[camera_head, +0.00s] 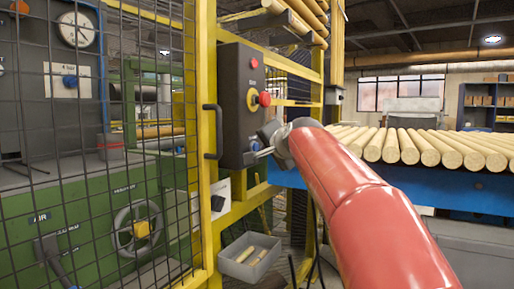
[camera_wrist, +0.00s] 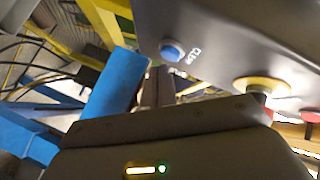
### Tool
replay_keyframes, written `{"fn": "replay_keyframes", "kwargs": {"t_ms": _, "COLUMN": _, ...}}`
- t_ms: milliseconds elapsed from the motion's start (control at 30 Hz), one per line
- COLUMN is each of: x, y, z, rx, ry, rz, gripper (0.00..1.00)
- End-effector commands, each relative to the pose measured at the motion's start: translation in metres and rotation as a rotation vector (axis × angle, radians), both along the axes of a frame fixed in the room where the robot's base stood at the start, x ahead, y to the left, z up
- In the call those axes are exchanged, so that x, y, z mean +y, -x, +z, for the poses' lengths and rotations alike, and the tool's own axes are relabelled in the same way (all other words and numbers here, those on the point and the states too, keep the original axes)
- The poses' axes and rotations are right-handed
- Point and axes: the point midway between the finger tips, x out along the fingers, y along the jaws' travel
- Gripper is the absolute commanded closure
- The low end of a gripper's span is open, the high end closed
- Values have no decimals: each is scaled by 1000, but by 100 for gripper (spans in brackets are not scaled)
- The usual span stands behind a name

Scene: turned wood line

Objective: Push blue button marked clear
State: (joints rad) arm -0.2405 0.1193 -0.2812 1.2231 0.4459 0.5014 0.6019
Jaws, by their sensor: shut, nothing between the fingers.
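The blue button (camera_head: 254,146) is low on a dark grey control box (camera_head: 232,100). In the wrist view the blue button (camera_wrist: 172,51) is near the upper middle, with white lettering beside it that reads roughly "CLEAR". My gripper (camera_head: 262,152) is shut and empty, with its tips close to the lower part of the box at the blue button. In the wrist view my gripper (camera_wrist: 152,88) points away below the button and looks apart from it. I cannot tell the exact gap. My gripper and wrist partly cover the box's lower right.
A red button on a yellow ring (camera_head: 258,99) and a smaller red button (camera_head: 254,62) sit higher on the box. A mesh guard (camera_head: 100,120) with a black handle (camera_head: 212,132) stands left. A conveyor of wooden rods (camera_head: 420,147) is right. A grey bin (camera_head: 249,258) is below.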

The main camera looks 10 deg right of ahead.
Motion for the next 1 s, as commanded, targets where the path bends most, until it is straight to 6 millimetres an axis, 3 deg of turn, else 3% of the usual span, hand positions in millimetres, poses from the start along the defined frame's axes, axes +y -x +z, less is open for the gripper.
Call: {"fn": "replay_keyframes", "kwargs": {"t_ms": 1000, "x": 9, "y": -6, "z": 0, "rx": 1, "ry": 0, "rz": 2, "gripper": 100}}
